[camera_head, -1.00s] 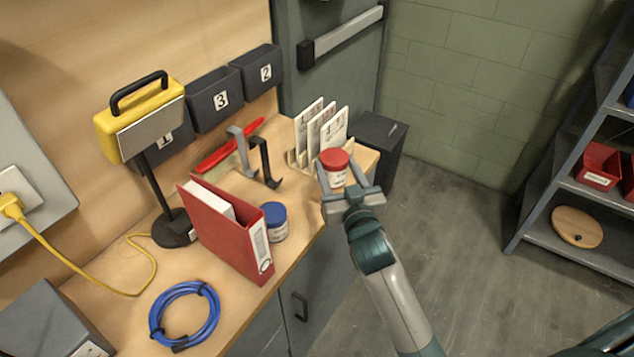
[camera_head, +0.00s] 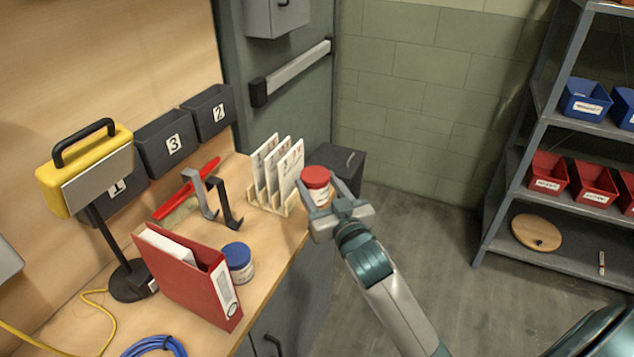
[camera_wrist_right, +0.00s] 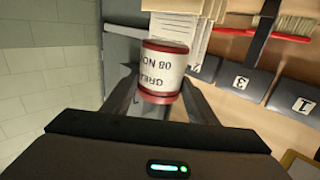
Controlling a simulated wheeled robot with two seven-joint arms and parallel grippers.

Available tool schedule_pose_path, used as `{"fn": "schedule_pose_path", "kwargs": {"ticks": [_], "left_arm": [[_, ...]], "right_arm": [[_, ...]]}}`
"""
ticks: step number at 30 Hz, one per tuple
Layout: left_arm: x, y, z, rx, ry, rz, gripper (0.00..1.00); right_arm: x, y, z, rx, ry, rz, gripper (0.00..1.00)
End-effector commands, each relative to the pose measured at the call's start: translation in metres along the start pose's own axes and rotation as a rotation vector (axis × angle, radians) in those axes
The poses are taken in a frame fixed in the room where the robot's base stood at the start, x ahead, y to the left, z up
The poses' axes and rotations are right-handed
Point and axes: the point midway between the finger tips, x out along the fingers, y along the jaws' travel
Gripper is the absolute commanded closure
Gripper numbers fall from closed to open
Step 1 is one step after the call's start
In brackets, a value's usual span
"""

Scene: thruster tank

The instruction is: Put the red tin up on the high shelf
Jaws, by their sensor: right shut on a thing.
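The red tin (camera_head: 316,180) has a red lid and a white label. My right gripper (camera_head: 322,199) is shut on it at the far right end of the workbench, beside the card rack. In the right wrist view the tin (camera_wrist_right: 164,72) sits between the two fingers, its label text upside down. I cannot tell whether its base is clear of the bench. A grey shelf unit (camera_head: 545,122) stands at the right with several levels; its top is cut off by the picture edge. My left gripper is not in view.
The workbench (camera_head: 268,262) holds a red binder (camera_head: 190,280), a blue-lidded tin (camera_head: 239,260), a card rack (camera_head: 272,198), grey hooks (camera_head: 222,205) and a yellow lamp (camera_head: 85,170). Red bins (camera_head: 548,172) and blue bins (camera_head: 584,100) fill shelf levels. Open floor (camera_head: 430,260) lies between.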

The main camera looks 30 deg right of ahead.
Motion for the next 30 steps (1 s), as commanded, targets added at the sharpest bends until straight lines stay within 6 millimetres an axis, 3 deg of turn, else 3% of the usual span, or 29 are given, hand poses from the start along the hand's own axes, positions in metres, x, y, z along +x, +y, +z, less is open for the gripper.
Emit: {"fn": "schedule_pose_path", "kwargs": {"ticks": [8,11,21,25,30], "left_arm": [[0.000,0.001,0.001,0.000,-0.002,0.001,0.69],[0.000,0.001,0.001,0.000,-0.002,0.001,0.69],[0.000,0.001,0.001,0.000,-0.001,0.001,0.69],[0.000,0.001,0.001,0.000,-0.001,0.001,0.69],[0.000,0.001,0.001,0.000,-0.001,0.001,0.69]], "right_arm": [[-0.021,-0.014,0.010,-0.004,-0.003,-0.016,0.75],[-0.042,-0.026,0.018,-0.007,-0.005,-0.030,0.75],[-0.141,-0.073,0.033,-0.005,-0.005,-0.076,0.75],[-0.167,-0.082,0.030,-0.001,-0.002,-0.082,0.75],[-0.182,-0.086,0.027,0.000,0.001,-0.084,0.75]]}}
